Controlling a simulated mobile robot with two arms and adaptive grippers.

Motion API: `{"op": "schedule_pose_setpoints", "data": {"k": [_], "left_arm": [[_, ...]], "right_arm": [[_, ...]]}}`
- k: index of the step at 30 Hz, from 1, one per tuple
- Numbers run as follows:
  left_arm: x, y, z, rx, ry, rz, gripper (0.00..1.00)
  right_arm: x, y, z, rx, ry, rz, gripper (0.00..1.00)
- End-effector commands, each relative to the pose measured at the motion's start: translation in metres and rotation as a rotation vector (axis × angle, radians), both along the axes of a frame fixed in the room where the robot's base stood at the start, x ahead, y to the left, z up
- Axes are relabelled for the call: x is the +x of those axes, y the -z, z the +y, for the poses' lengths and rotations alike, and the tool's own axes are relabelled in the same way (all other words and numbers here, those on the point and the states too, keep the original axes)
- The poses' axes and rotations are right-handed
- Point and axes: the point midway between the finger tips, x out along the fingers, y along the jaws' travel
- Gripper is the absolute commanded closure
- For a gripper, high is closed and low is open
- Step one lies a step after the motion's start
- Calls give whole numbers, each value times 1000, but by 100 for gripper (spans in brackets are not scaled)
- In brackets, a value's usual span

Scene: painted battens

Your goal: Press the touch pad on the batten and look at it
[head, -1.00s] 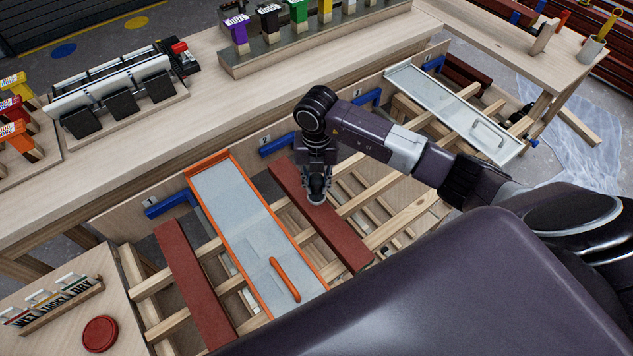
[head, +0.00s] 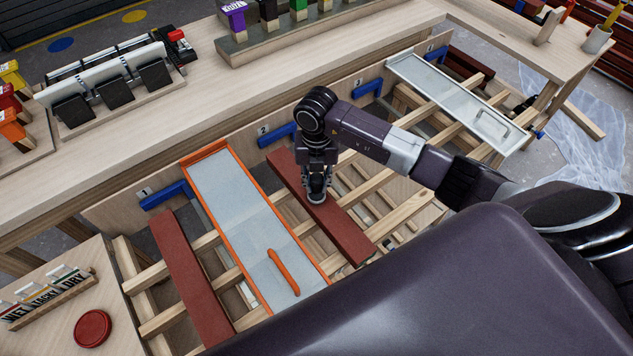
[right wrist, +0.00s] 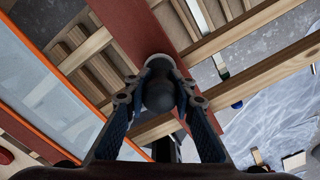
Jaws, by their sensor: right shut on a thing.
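My right gripper (head: 317,184) is shut on the touch pad, a dark round knob (right wrist: 160,95) with a pale disc at its end (head: 316,199). It points down over the middle red-brown batten (head: 343,230). In the right wrist view the disc lies against the batten (right wrist: 135,22); whether it touches or hovers just above, I cannot tell. The pad's underside and the paint under it are hidden. A second red-brown batten (head: 190,275) lies to the left. My left gripper is not in view.
An orange-framed grey panel with a handle (head: 240,215) lies between the two battens. A similar pale-framed panel (head: 455,100) is at the right. WET, TACKY and DRY cards (head: 45,297) and a red disc (head: 92,328) are at lower left. Bare wooden rails (head: 385,218) surround the battens.

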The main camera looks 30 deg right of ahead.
Motion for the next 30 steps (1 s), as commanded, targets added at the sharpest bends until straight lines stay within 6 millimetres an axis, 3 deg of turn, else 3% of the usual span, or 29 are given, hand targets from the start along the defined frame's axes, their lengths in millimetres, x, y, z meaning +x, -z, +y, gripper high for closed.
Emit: {"op": "schedule_pose_setpoints", "data": {"k": [30], "left_arm": [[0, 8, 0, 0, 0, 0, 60]], "right_arm": [[0, 10, 0, 0, 0, 0, 95]]}}
